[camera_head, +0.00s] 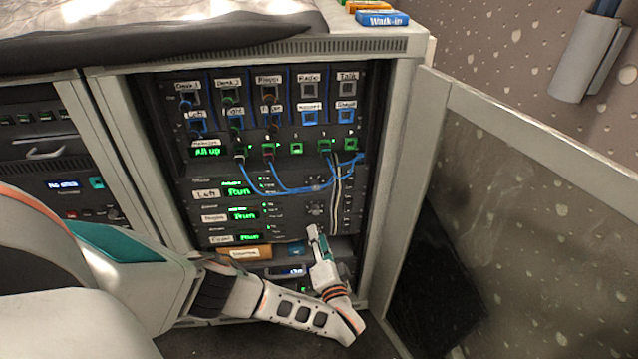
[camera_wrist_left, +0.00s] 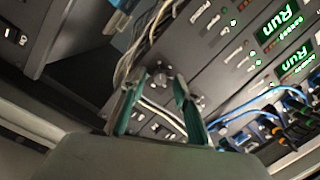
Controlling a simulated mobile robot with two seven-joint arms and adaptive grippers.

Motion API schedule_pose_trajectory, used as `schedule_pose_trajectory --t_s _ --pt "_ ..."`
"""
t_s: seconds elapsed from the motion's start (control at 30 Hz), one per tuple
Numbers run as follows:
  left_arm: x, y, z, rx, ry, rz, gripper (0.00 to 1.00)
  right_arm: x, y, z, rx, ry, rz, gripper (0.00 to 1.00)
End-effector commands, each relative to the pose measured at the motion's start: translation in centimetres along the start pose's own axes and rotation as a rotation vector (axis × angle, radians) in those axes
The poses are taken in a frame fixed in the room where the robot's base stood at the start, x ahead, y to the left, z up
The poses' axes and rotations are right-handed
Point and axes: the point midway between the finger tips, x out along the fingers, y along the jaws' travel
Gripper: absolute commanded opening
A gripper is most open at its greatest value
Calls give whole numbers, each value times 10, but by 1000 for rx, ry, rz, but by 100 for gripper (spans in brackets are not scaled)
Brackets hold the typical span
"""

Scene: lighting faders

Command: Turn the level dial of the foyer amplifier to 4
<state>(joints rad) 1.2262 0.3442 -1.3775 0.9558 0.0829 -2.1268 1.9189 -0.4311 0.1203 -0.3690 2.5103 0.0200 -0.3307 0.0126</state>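The foyer amplifier (camera_head: 250,238) is the lowest of three stacked units with green displays. Its label is small but seems to read Foyer, and its display reads Run. My left gripper (camera_head: 318,236) is in front of its right end and hides its dial in the head view. In the left wrist view the gripper (camera_wrist_left: 155,92) has its two fingers apart, pointing at the panel. A dark round dial (camera_wrist_left: 160,77) shows near the fingertips; I cannot tell whether they touch it, nor read its setting. My right gripper is not in view.
Two more dials (camera_head: 315,210) sit above on the other amplifiers. Blue patch cables (camera_head: 285,190) and pale wires (camera_head: 338,205) hang close to the dials. An open cabinet door (camera_head: 520,200) stands to the right. An orange-brown tag (camera_head: 244,253) lies below the amplifiers.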

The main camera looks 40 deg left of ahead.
Motion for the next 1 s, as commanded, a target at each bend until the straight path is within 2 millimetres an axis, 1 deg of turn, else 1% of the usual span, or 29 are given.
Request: schedule_pose_trajectory --t_s 0.07,0.1,0.17,0.2,0.47,0.67,0.83,1.0 --pt "0 0 0 0 0 0 31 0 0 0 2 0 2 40" --pt "0 0 0 0 0 0 26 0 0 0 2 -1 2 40" --pt "0 0 0 0 0 0 10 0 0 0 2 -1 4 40" --pt "0 0 0 0 0 0 0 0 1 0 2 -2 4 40" --pt "-1 0 0 5 1 0 0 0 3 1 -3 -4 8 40" --pt "-1 0 0 45 1 -4 0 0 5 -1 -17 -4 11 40" --pt "-1 0 0 128 3 -12 0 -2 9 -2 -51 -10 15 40" --pt "-1 1 1 254 10 -24 0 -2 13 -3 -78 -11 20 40"
